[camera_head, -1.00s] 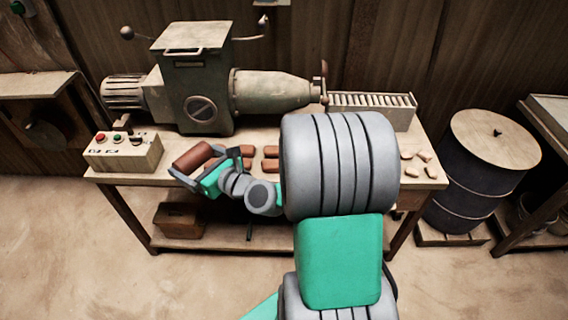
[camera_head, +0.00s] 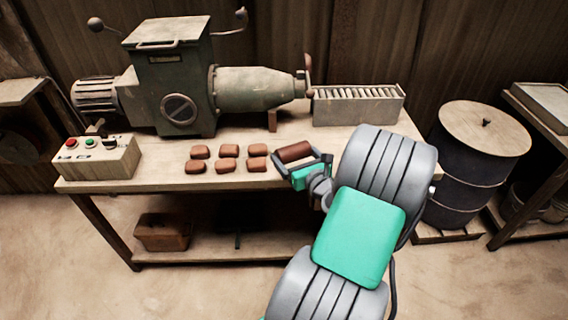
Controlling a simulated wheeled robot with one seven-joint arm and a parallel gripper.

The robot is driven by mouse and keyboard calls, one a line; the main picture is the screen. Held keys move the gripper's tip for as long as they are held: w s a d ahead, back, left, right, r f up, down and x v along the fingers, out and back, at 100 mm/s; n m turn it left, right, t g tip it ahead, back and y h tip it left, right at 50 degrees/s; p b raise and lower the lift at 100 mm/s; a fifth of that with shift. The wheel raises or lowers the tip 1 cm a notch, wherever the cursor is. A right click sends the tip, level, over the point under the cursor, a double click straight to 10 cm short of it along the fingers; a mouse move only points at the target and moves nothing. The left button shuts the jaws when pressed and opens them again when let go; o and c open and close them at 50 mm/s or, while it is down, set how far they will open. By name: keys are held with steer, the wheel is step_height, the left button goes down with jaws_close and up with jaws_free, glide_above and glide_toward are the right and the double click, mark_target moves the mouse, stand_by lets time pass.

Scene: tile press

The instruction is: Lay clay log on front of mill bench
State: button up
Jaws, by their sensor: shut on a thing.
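A reddish-brown clay log (camera_head: 294,152) is held between the jaws of my gripper (camera_head: 303,160), which is shut on it. The log lies nearly level, over the front part of the mill bench (camera_head: 225,181), right of the clay pieces. I cannot tell whether it touches the bench top or hangs just above it. My arm comes in from the lower right and hides the bench's front right part.
Several small clay pieces (camera_head: 227,151) lie in two rows left of my gripper. The green mill (camera_head: 185,95) stands behind them, with a control box (camera_head: 98,160) at left and a slotted rack (camera_head: 358,106) behind right. A lidded drum (camera_head: 475,165) stands right.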

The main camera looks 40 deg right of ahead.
steer(key=w+d+f, duration=0.1)
steer(key=d+f, duration=0.1)
steer(key=w+d+f+b, duration=0.1)
steer(key=w+d+f, duration=0.1)
steer(key=d+f, duration=0.1)
steer(key=w+d+f+b, duration=0.1)
steer(key=w+d+f, duration=0.1)
steer(key=shift+w+d+f, duration=0.15)
steer(key=shift+d+f, duration=0.05)
steer(key=shift+f, duration=0.1)
steer(key=shift+d+f+b, duration=0.1)
steer(key=shift+f+b, duration=0.45)
steer(key=shift+f, duration=1.2)
steer(key=o, duration=1.6)
